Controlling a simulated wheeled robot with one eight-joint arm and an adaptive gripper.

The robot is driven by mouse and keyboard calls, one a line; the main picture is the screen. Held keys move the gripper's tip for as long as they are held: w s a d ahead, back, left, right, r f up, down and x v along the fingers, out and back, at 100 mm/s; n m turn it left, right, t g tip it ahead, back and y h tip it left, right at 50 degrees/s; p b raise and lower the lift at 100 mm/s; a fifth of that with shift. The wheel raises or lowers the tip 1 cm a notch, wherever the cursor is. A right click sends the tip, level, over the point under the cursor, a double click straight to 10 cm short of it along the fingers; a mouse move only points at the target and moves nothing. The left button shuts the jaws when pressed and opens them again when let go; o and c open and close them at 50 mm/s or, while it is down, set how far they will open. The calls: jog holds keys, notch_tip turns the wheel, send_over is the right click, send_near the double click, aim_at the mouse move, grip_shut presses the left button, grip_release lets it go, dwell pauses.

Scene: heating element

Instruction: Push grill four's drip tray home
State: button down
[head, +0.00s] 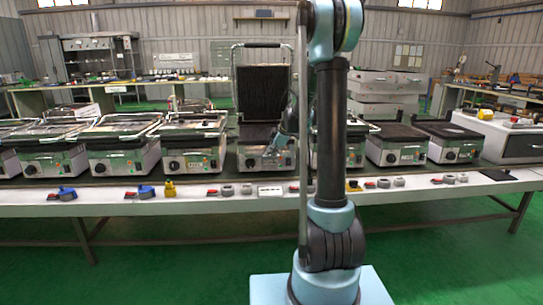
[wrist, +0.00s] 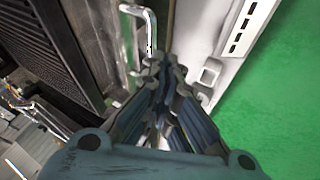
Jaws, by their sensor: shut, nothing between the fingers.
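A grill with its ribbed lid (head: 263,92) raised stands on the bench, and my gripper (head: 279,147) is at its front. I cannot read a number on it. In the wrist view my gripper (wrist: 165,70) is shut and empty, its fingertips close to a bent metal handle (wrist: 150,28). I cannot tell whether they touch it, or whether the handle belongs to the drip tray. The dark ribbed plate (wrist: 62,45) of a grill lies left of the fingers. The tray itself is not clearly seen.
Closed grills (head: 120,145) stand close on the left, and more grills (head: 397,145) stand to the right. Clamps and small fittings (head: 230,190) lie along the white front edge of the bench (head: 120,207). Green floor (wrist: 275,100) is clear beyond that edge.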

jog(key=w, duration=0.6)
jog(key=shift+w, duration=0.4)
